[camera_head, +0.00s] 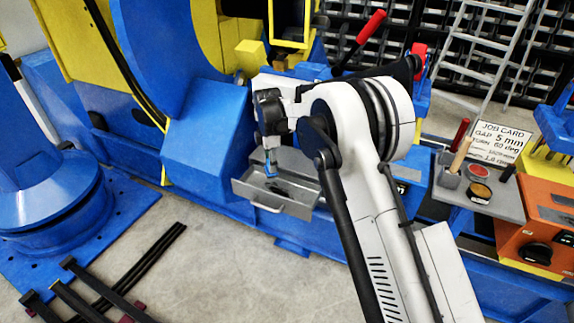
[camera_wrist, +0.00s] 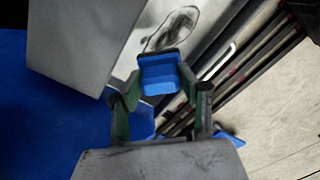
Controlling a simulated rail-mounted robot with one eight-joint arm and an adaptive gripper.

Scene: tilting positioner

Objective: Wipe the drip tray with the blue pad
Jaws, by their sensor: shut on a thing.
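The drip tray (camera_head: 302,208) is a grey metal open drawer with a front handle, below my wrist in the head view. Dark marks lie on its floor. In the wrist view a pale tray floor (camera_wrist: 150,38) shows a dark-outlined smear (camera_wrist: 178,26) just beyond the pad. My gripper (camera_wrist: 160,66) is shut on the blue pad (camera_wrist: 160,80), with a finger on each side. In the head view the blue pad (camera_head: 270,171) hangs under my gripper (camera_head: 270,160), over the tray's left part. I cannot tell whether the pad touches the floor.
A large blue positioner (camera_head: 205,140) stands left of the tray. In the wrist view a grey panel (camera_wrist: 85,40) rises close at the upper left. A side bench (camera_head: 500,200) with a job card (camera_head: 498,141) and small tins is at the right.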

